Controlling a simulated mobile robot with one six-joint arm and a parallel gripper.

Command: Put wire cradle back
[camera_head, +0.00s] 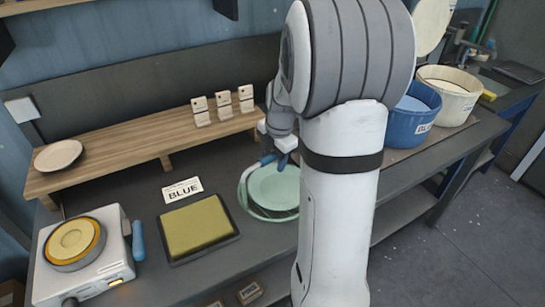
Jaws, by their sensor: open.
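A pale green round plate (275,187) lies on the dark bench in the middle, partly hidden by my arm. A thin pale green ring or wire (241,190) curves around its left and front edge; this looks like the wire cradle, but I cannot tell its full shape. My gripper (275,159), with blue fingertips, is open at the upper left edge of the plate. I cannot tell whether it touches the plate or the wire.
A yellow-green pad in a dark tray (238,233) and a "BLUE" card (183,190) lie left of the plate. A white heater (62,277) stands far left. A wooden shelf (130,146) runs behind. A blue bucket (408,121) and cream bucket (447,101) stand right.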

